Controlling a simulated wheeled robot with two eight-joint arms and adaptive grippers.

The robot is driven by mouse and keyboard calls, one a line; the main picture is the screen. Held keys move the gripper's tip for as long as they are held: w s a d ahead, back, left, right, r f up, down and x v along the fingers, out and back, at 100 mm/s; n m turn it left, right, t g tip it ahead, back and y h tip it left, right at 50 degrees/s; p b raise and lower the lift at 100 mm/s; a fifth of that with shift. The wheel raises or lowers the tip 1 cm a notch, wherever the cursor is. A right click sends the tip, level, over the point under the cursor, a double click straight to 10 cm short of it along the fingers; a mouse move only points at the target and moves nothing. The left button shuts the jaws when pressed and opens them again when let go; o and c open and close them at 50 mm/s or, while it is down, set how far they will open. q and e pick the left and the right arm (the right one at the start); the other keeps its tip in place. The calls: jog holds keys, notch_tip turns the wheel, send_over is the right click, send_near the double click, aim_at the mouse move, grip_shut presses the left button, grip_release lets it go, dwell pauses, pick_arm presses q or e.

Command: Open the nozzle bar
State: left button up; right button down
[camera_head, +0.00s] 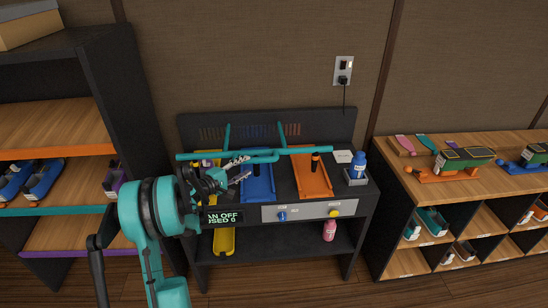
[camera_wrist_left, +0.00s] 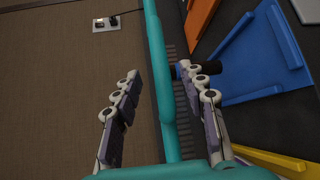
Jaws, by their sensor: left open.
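The teal nozzle bar (camera_head: 305,151) runs level across the top of the dark station, on two upright teal arms. In the left wrist view the bar (camera_wrist_left: 153,40) runs lengthwise between the two spread fingers of my left gripper (camera_wrist_left: 158,72). Neither finger is clearly touching it. The gripper is open and holds nothing. My right gripper is in neither view.
Below the bar lie yellow, blue (camera_head: 258,184) and orange (camera_head: 312,180) trays. A blue bottle (camera_head: 359,166) stands at the station's right end, and a control panel (camera_head: 300,211) is in front. Shelves with shoes stand left and right (camera_head: 480,215). A wall socket (camera_head: 343,71) is above.

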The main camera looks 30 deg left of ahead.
aim_at(253, 162)
pick_arm(q)
jog(key=b+x, duration=0.1)
jog(key=x, duration=0.5)
jog(key=shift+w+d+f+b, duration=0.1)
jog(key=shift+f+b, duration=0.05)
jog(key=shift+b, duration=0.15)
jog(key=shift+w+d, duration=0.1)
jog(key=shift+w, duration=0.4)
jog(key=shift+c, duration=0.4)
grip_shut()
